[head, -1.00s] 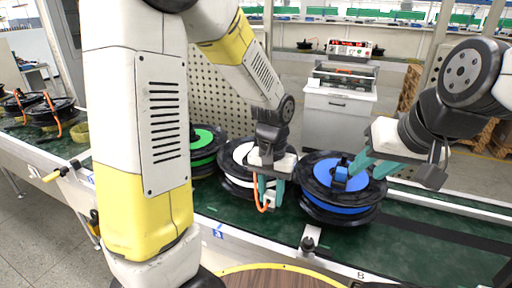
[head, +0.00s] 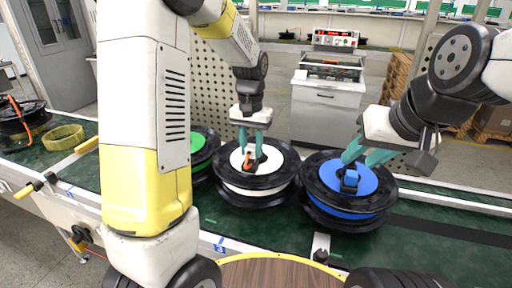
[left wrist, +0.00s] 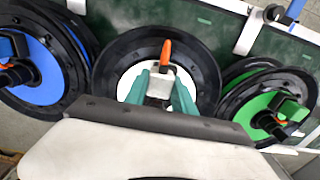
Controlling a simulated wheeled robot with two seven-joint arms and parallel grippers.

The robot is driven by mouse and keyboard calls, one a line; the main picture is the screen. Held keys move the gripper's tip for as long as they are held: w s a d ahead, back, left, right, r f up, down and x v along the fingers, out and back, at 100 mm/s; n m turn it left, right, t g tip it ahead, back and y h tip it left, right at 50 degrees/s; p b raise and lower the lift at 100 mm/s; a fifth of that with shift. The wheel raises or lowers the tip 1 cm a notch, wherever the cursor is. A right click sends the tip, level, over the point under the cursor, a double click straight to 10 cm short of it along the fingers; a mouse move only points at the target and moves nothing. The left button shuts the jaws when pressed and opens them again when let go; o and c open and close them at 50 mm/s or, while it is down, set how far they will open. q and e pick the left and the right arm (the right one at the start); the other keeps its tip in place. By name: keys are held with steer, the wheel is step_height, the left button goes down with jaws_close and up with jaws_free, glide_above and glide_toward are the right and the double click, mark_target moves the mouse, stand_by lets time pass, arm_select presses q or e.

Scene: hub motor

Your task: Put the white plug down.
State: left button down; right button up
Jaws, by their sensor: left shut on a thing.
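The white hub motor (head: 240,188), a black wheel with a white disc, stands on the green conveyor between the green and blue ones. My left gripper (head: 257,152) points down over its middle. It is shut on the white plug (left wrist: 160,86), which sits between the teal fingertips in the left wrist view. The plug's orange lead (left wrist: 166,52) shows beyond the fingers. Whether the plug touches the disc is hard to tell. My right gripper (head: 364,157) is over the blue hub motor (head: 334,215), its teal fingers apart, close to the blue plug (head: 349,181).
The green hub motor (head: 197,141) is partly hidden behind my left arm. A yellow ring (head: 64,138) and another black wheel (head: 22,122) lie on the conveyor at left. A brown round table top (head: 270,274) is in front. A grey cabinet (head: 327,105) stands behind.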

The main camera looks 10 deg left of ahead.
mark_target(250, 154)
arm_select(q)
steer(key=shift+w+a+f, duration=0.1)
steer(key=shift+w+a, duration=0.1)
steer(key=shift+w, duration=0.25)
steer(key=shift+w+a, duration=0.15)
steer(key=shift+w, duration=0.3)
steer(key=shift+f, duration=1.75)
steer(key=shift+f, duration=0.1)
steer(key=c, duration=1.1)
jaws_free()
steer(key=shift+o, duration=0.2)
